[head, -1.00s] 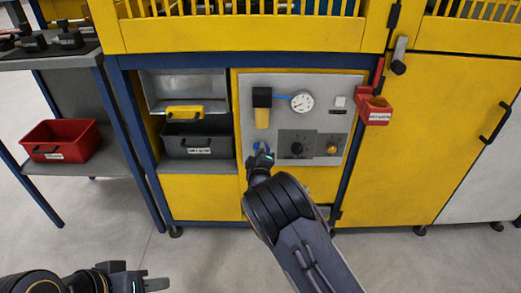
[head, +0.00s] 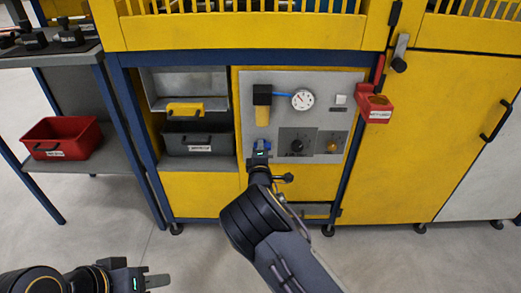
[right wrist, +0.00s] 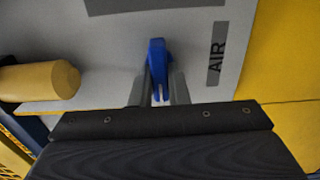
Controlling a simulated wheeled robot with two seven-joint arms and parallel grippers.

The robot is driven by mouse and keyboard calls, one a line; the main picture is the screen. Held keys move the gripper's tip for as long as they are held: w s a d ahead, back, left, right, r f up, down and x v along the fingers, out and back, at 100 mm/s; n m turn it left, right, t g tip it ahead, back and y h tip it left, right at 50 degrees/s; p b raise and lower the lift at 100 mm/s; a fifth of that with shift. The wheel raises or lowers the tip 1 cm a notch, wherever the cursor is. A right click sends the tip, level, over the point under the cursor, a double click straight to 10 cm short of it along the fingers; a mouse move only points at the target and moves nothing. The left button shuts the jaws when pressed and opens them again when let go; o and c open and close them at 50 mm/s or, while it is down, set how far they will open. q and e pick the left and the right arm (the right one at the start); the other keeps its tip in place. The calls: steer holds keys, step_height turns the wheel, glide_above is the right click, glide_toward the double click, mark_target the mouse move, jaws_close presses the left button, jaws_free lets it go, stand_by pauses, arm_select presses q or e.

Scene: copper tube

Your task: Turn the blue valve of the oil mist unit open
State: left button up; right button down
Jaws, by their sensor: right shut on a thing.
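The blue valve handle (right wrist: 157,58) shows in the right wrist view, between the two grey fingers of my right gripper (right wrist: 160,88). The gripper is shut on it, with the handle's tip standing out past the fingers. In the head view my right gripper (head: 261,148) is at the lower left of the grey panel (head: 348,82) and hides most of the valve. An "AIR" label (right wrist: 217,54) is to the right of the handle in the wrist view. My left gripper (head: 155,282) is low at the left, away from the panel; its opening is unclear.
The panel bears a round gauge (head: 302,100), a yellow filter bowl (head: 263,116), a black knob (head: 297,146) and an amber knob (head: 332,147). A red holder (head: 374,105) hangs right of it.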

steer(key=c, duration=1.4)
jaws_free()
steer(key=shift+s, duration=0.1)
steer(key=s+p, duration=0.1)
steer(key=s, duration=0.6)
steer(key=shift+s+p, duration=0.35)
steer(key=shift+p, duration=0.05)
